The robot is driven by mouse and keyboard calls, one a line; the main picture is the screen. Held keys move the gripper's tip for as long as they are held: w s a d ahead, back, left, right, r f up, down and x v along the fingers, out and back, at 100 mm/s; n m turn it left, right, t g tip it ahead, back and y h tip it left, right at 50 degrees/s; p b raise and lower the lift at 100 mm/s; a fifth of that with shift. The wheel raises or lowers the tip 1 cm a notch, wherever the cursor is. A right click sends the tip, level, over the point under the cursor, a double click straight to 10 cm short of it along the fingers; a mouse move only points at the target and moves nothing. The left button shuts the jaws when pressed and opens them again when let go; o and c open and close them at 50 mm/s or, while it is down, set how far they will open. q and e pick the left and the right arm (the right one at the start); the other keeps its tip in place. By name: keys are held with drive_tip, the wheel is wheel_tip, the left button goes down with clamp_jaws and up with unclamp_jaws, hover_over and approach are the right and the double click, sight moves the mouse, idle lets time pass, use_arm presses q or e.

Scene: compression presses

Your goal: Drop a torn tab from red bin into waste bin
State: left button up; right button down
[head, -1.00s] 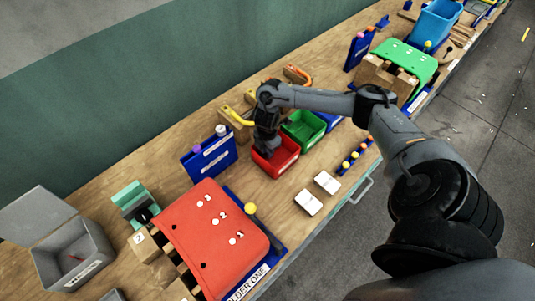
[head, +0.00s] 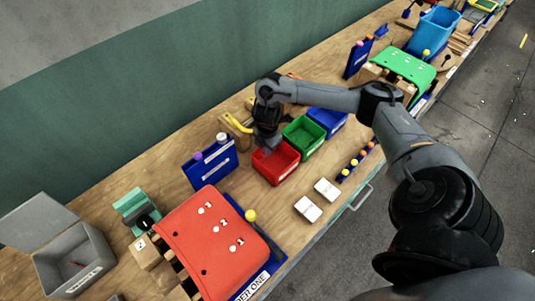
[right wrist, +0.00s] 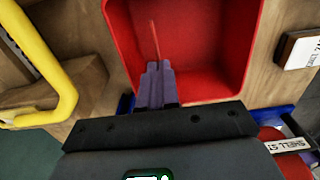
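The red bin (head: 276,168) stands on the wooden bench, and its inside (right wrist: 190,40) fills the upper middle of the right wrist view. My right gripper (head: 266,146) is over the bin's back left side. In the right wrist view its fingers (right wrist: 156,72) are close together on a thin red torn tab (right wrist: 155,38), which sticks out beyond the tips. My left gripper is not in view.
A green bin (head: 304,138) and a blue bin (head: 329,121) stand beside the red one. A blue rack (head: 210,165), a red press cover (head: 214,240) and a teal device (head: 136,208) lie between the red bin and the waste bin. White cards (head: 308,209) lie in front.

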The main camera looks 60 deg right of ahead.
wheel_tip(320, 180, up, 4)
drive_tip(key=shift+f+p, duration=0.1)
drive_tip(key=shift+p, duration=0.6)
drive_tip(key=shift+r, duration=0.3)
